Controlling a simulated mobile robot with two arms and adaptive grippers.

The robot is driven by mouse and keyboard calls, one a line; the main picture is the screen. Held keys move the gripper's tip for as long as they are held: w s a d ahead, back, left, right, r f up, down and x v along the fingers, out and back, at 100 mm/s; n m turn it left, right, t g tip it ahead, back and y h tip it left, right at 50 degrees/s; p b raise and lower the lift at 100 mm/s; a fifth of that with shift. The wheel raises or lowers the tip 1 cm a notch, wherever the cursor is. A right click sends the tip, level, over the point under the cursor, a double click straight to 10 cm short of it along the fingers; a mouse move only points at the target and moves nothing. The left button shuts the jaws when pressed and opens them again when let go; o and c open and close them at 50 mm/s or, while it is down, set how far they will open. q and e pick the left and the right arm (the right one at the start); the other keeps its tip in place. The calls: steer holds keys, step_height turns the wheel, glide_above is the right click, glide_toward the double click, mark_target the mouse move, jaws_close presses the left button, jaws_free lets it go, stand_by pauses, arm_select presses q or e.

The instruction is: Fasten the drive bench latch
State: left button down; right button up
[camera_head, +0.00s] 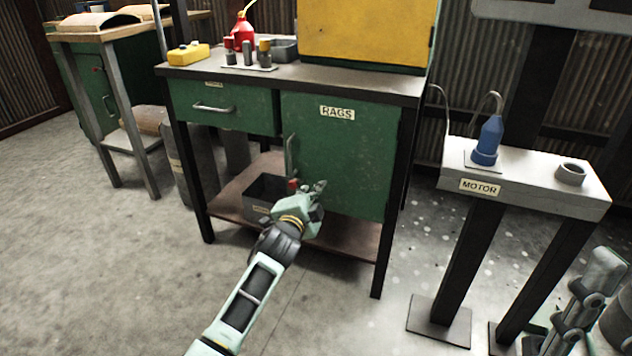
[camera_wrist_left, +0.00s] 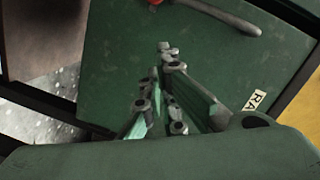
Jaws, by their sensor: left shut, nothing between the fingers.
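The green bench has a RAGS door (camera_head: 345,160) that looks closed. On the door's left edge is a grey upright handle (camera_head: 290,155). A small red part (camera_head: 293,184) sits just below it, partly beside my gripper. My left gripper (camera_head: 320,187) is shut and empty, in front of the door's lower left, just right of the red part. In the left wrist view, my shut fingers (camera_wrist_left: 168,55) point at the green door (camera_wrist_left: 115,45). A grey bar (camera_wrist_left: 215,14) with a red end lies beyond them, apart from the fingertips. I cannot tell which part is the latch.
A drawer (camera_head: 222,105) is left of the door. A dark bin (camera_head: 268,192) stands on the lower shelf behind my gripper. The MOTOR stand (camera_head: 560,190) with a blue bottle (camera_head: 488,140) is at the right.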

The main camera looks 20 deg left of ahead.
arm_select(q)
steer(key=s+p, duration=0.2)
steer(key=s, duration=0.5)
steer(key=shift+d+r, duration=0.15)
steer(key=shift+r, duration=0.25)
steer(key=shift+w, duration=0.1)
